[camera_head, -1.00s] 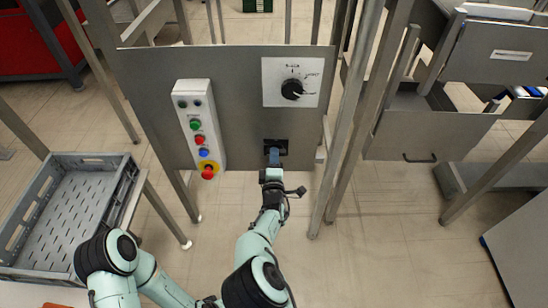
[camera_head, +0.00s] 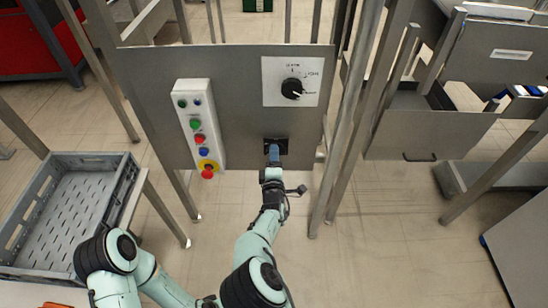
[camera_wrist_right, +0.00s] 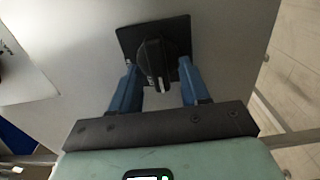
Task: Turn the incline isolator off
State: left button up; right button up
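The isolator is a black rotary knob on a black square plate (camera_head: 284,147), low on the grey panel. In the right wrist view the knob (camera_wrist_right: 155,60) stands between the two blue fingers, its white mark toward the gripper. My right gripper (camera_head: 273,153) points at the knob from below. The wrist view shows its fingers (camera_wrist_right: 160,82) spread, one at each side of the knob; firm contact is not visible. In the head view the gripper hides part of the knob. My left gripper is not in view.
Above is a black dial (camera_head: 292,88) on a white plate. A white button box (camera_head: 209,130) with coloured buttons and a red emergency stop (camera_head: 207,173) is left of the gripper. Metal posts (camera_head: 345,130) stand close on the right. A grey crate (camera_head: 127,178) is at left.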

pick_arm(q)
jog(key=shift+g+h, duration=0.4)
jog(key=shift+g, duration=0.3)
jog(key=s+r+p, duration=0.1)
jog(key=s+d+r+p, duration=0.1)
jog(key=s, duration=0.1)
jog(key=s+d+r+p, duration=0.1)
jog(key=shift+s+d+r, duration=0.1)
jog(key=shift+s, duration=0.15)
pick_arm(e)
jog(key=s, duration=1.3)
jog(key=shift+s, duration=0.2)
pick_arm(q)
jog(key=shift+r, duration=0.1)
pick_arm(e)
jog(key=shift+r, duration=0.15)
